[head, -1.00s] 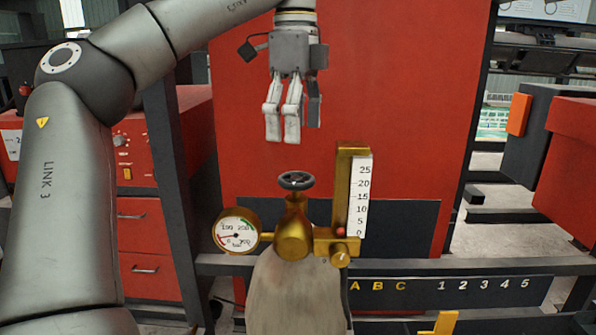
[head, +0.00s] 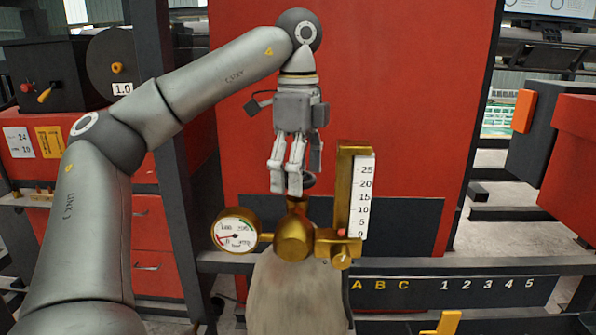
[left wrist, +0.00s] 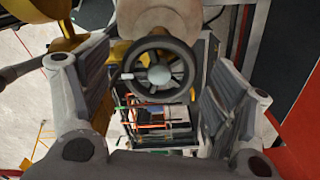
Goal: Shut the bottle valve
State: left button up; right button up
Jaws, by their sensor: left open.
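The gas bottle (head: 297,292) stands upright in the middle of the head view, with a brass valve body (head: 293,240) on top. The dark valve handwheel (head: 309,180) is mostly hidden behind my left gripper (head: 287,190), which points straight down. In the left wrist view the round spoked handwheel (left wrist: 160,71) lies beyond and between the open fingers of the gripper (left wrist: 160,105). Both fingers stand apart from it there, with nothing held. My right gripper is not in view.
A round pressure gauge (head: 236,230) sticks out left of the valve. A brass flow meter (head: 343,190) with a white scale rises close on the right. A dark rail (head: 470,267) crosses behind the bottle, and a red panel (head: 400,90) stands behind.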

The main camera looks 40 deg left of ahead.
pick_arm(q)
jog(key=c, duration=1)
jog(key=shift+c, duration=0.2)
jog(key=shift+m, duration=0.3)
